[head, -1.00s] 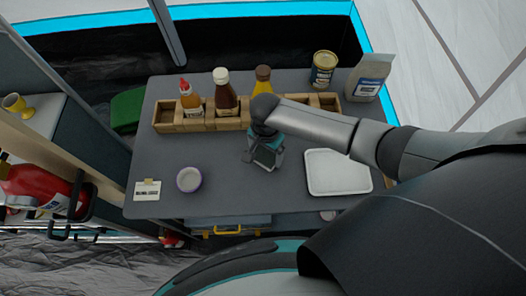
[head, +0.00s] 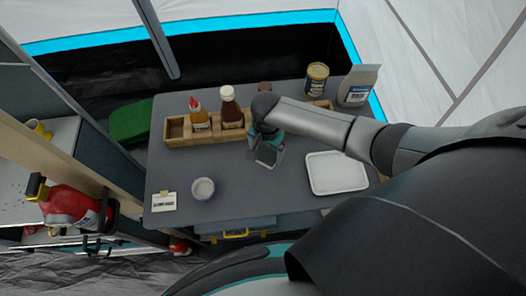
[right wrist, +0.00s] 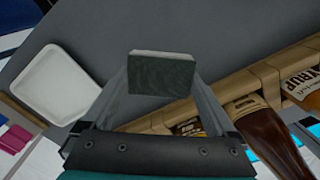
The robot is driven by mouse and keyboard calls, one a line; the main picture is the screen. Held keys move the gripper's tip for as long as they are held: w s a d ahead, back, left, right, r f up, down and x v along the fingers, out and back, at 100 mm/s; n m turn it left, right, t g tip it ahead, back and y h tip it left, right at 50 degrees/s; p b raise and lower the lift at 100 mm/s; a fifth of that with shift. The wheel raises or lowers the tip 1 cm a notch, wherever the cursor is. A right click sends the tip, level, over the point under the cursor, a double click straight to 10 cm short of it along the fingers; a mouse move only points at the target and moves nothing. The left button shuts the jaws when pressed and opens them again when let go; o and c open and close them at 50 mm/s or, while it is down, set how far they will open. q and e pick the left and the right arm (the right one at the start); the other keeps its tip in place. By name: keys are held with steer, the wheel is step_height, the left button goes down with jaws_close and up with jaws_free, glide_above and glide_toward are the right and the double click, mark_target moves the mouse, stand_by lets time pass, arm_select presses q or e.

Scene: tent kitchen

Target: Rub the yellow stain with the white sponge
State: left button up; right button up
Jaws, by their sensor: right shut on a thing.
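My right gripper (head: 267,157) is over the grey table, between the white tray and the purple-rimmed cup. In the right wrist view, the right gripper (right wrist: 163,90) is shut on a small block, the sponge (right wrist: 163,77). Its face toward the camera is dark green and its thin top edge is whitish. In the head view the sponge is hard to make out at the fingertips. I cannot tell whether it touches the table (head: 235,170). I see no yellow stain in either view; the arm and gripper hide part of the table. My left gripper is not in view.
A white tray (head: 337,186) lies right of the gripper. A purple-rimmed cup (head: 203,188) and a small card (head: 164,202) are at the left front. A wooden rack (head: 177,131) with sauce bottles (head: 231,108) stands behind. A can (head: 316,80) and a bag (head: 357,86) are at the back right.

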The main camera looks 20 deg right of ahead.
steer(key=shift+r+p, duration=0.85)
steer(key=shift+r, duration=0.15)
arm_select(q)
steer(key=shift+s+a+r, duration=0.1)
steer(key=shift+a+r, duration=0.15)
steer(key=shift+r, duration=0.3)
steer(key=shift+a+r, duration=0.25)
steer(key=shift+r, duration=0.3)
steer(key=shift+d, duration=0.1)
